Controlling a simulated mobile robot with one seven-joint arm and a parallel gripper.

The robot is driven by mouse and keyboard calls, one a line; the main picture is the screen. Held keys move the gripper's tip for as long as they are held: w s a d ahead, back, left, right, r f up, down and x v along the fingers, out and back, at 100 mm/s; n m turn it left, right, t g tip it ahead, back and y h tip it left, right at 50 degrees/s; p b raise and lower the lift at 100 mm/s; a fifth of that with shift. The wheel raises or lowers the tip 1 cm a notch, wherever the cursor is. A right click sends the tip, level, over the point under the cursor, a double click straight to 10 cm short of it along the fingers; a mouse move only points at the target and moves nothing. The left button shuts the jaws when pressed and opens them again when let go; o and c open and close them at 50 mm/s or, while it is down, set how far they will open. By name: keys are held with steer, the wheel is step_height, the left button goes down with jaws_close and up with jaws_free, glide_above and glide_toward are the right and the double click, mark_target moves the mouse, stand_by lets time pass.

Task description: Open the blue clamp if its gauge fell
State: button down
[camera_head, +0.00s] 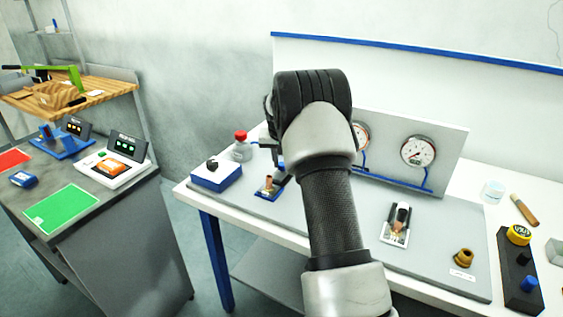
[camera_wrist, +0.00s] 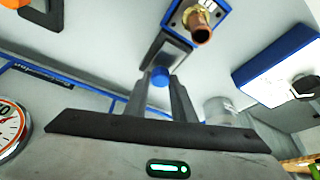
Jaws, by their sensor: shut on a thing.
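The blue clamp (camera_head: 270,186) sits on the grey panel of the white bench, with a copper pipe stub in it. In the wrist view its blue base (camera_wrist: 178,14) and the pipe (camera_wrist: 200,33) show at the top. My gripper (camera_wrist: 162,88) is shut on the blue-tipped handle (camera_wrist: 160,76) of this clamp. In the head view my arm hides most of the gripper. One gauge (camera_head: 361,134) is mostly hidden behind my arm; a gauge is also cut off at the left of the wrist view (camera_wrist: 10,128). The other gauge (camera_head: 418,151) shows fully, its reading too small to tell.
A white clamp (camera_head: 397,228) with a pipe stands right of my arm. A blue box with a black knob (camera_head: 215,177) and a red-topped grey object (camera_head: 240,146) stand left of the blue clamp. A brass fitting (camera_head: 463,257) and a dark block (camera_head: 518,270) are at right.

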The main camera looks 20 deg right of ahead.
steer(key=c, duration=1.5)
jaws_free()
steer(key=shift+w+d, duration=0.15)
steer(key=shift+d, duration=0.15)
steer(key=shift+a, duration=0.1)
steer(key=shift+r, duration=0.25)
steer(key=v, duration=1.7)
steer(key=shift+s, duration=0.25)
